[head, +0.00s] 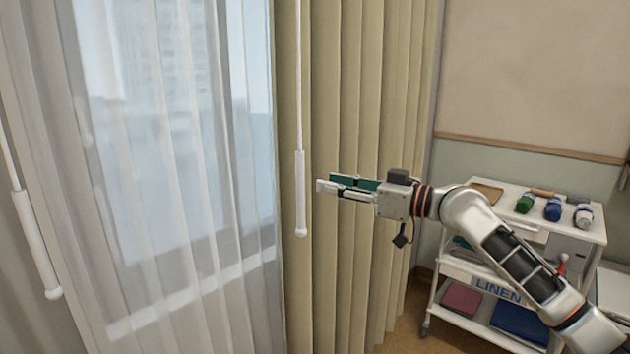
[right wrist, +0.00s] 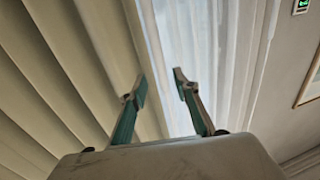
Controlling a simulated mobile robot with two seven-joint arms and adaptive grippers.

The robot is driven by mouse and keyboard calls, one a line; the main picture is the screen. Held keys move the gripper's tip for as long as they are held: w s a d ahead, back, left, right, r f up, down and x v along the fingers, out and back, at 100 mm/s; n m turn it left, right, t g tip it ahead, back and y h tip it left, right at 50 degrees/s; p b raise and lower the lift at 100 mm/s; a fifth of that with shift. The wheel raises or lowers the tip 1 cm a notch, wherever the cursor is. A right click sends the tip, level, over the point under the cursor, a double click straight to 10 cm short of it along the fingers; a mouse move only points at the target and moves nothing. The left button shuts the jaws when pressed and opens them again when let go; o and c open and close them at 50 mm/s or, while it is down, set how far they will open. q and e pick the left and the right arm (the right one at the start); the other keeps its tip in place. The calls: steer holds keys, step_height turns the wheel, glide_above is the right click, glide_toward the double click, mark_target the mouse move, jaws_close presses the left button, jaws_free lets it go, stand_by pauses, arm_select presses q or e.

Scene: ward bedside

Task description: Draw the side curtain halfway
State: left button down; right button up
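A beige pleated curtain (head: 345,80) hangs gathered to the right of the window in the head view. A white draw wand (head: 300,190) hangs on a cord in front of its left edge. My right gripper (head: 324,184) points left in front of the beige curtain, its fingertips a little right of the wand and seemingly apart from it. In the right wrist view its fingers (right wrist: 160,80) stand apart with nothing between them. The beige curtain (right wrist: 50,70) also shows there on the left. My left gripper is not in view.
A sheer white curtain (head: 190,200) covers the window. A second white wand (head: 38,245) hangs at the far left. A white linen cart (head: 455,270) with rolled and folded cloths stands right, behind my right arm.

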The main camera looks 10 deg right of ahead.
steer(key=shift+v, duration=1.45)
steer(key=s+a+f+m+t+h, duration=0.1)
steer(key=s+f+m+h, duration=0.2)
steer(key=f, duration=1.4)
steer(key=s+a+f+m+h, duration=0.15)
steer(key=s+f, duration=0.35)
steer(key=f, duration=1.3)
steer(key=s+d+f+g+h, duration=0.1)
steer(key=s+d+f+h, duration=0.1)
steer(key=s+f, duration=0.8)
steer(key=s+d+f+g+h, duration=0.1)
steer(key=s+d+f+h, duration=0.2)
steer(key=s+f, duration=0.8)
steer(key=s+m+h, duration=0.1)
steer(key=s, duration=0.3)
steer(key=shift+s, duration=0.35)
